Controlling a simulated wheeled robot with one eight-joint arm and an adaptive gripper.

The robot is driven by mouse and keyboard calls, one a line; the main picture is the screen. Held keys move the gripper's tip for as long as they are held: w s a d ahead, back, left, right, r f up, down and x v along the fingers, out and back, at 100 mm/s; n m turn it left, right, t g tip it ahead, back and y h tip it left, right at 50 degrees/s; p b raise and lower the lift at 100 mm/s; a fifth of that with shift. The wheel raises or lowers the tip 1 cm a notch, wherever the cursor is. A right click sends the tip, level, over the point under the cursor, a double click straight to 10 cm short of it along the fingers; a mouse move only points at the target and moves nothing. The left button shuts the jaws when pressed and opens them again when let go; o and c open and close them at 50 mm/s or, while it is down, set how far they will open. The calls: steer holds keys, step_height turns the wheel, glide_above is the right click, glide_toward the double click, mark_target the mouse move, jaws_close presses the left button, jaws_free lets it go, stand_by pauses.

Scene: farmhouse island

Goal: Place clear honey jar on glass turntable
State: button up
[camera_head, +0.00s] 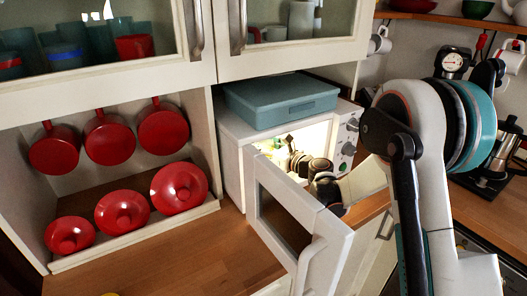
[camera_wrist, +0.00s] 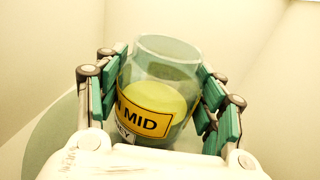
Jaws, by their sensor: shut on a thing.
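My gripper (camera_wrist: 163,70) is shut on the clear honey jar (camera_wrist: 165,55), with green finger pads against both sides. The jar is glass, with pale yellow contents and a yellow label reading "MID". In the wrist view a pale green curved surface (camera_wrist: 42,140), apparently the glass turntable, shows at the lower left, behind my gripper. I cannot tell whether the jar touches it. In the head view my gripper (camera_head: 288,152) is inside the lit microwave (camera_head: 232,133). The jar is mostly hidden there, and the turntable cannot be made out.
The microwave door (camera_head: 302,232) stands open towards the front, beside my arm. A blue-grey box (camera_head: 280,100) lies on top of the microwave. Red pots (camera_head: 180,187) and pans stand and hang at the left. The wooden counter (camera_head: 190,262) in front of them is largely clear.

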steer(key=shift+s+d+f, duration=0.1)
steer(key=shift+d+f, duration=0.1)
steer(key=shift+f, duration=0.45)
steer(key=shift+f, duration=0.1)
steer(key=o, duration=1.5)
steer(key=shift+o, duration=0.2)
steer(key=shift+s+d, duration=0.2)
steer(key=p+v, duration=0.1)
steer(key=v, duration=0.4)
steer(key=p+v, duration=0.1)
steer(key=v, duration=0.5)
steer(key=shift+s+d+r, duration=0.1)
steer(key=shift+s+r, duration=0.05)
steer(key=shift+r, duration=0.1)
